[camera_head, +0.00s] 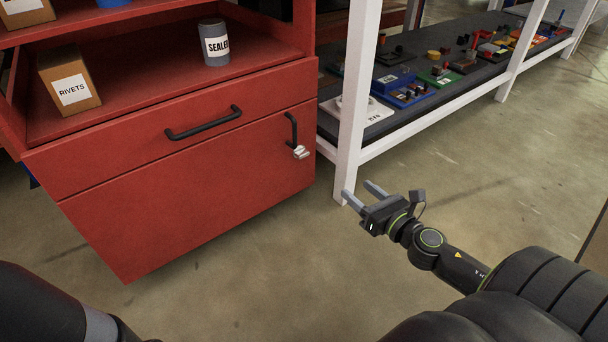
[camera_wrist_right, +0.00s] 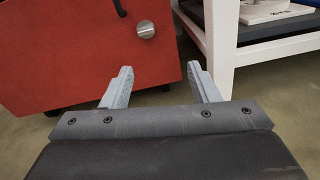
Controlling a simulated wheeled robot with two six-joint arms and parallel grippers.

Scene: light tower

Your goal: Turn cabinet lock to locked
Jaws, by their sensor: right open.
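The red cabinet (camera_head: 190,205) stands at the left in the head view, with a drawer above and a door below. Its silver lock (camera_head: 300,152) sits on the door near the right edge, just under a vertical black handle (camera_head: 291,129). The lock also shows as a round silver knob in the right wrist view (camera_wrist_right: 145,29). Whether it is turned to locked cannot be told. My right gripper (camera_head: 360,192) is open and empty, below and to the right of the lock, apart from it. In the right wrist view its two fingers (camera_wrist_right: 160,90) point toward the cabinet door. My left gripper is not in view.
A white post (camera_head: 356,100) of a rack stands just right of the cabinet, close to my right gripper. Its dark shelf (camera_head: 400,118) holds several small devices. A grey sealer can (camera_head: 215,45) and a rivets box (camera_head: 70,80) stand on the cabinet's open shelf. The floor in front is clear.

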